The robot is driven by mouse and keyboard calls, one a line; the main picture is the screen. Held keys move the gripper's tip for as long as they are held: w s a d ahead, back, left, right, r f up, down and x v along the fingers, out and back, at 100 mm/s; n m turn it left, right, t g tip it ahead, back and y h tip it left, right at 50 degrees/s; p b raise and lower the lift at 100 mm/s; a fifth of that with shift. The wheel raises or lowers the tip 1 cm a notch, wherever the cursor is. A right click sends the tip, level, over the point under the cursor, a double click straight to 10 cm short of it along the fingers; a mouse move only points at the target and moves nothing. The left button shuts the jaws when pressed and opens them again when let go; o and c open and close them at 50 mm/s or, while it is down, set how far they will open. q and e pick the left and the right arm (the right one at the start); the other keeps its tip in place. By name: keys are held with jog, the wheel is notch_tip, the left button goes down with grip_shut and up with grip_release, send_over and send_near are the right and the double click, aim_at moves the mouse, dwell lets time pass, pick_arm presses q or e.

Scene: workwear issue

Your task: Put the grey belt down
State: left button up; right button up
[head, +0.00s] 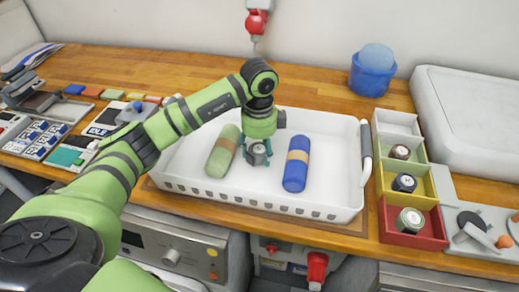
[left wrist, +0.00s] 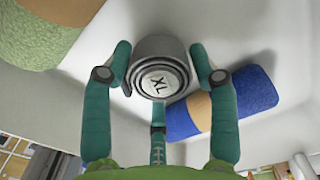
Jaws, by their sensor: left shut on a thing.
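The grey belt (head: 257,150) is a rolled coil with an "XL" mark on its end. My left gripper (head: 257,157) is shut on it, low inside the white basket (head: 325,209), between a green roll and a blue roll. In the left wrist view the coil (left wrist: 158,80) sits between the teal fingers (left wrist: 160,62), with a third finger below it. I cannot tell whether the belt touches the basket floor. My right gripper is not in view.
The green roll (head: 222,152) and blue roll (head: 297,165) lie in the basket on either side. To the right, a divided organiser has a red compartment (head: 425,237), a yellow one and a green one, each with a coil. The basket's right end is clear.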

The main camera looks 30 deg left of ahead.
pick_arm(q)
jog(key=shift+f, duration=0.7)
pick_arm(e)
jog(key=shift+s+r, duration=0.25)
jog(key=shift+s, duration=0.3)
pick_arm(q)
jog(key=shift+f, duration=0.1)
jog(key=shift+f, duration=0.15)
jog(key=o, duration=1.3)
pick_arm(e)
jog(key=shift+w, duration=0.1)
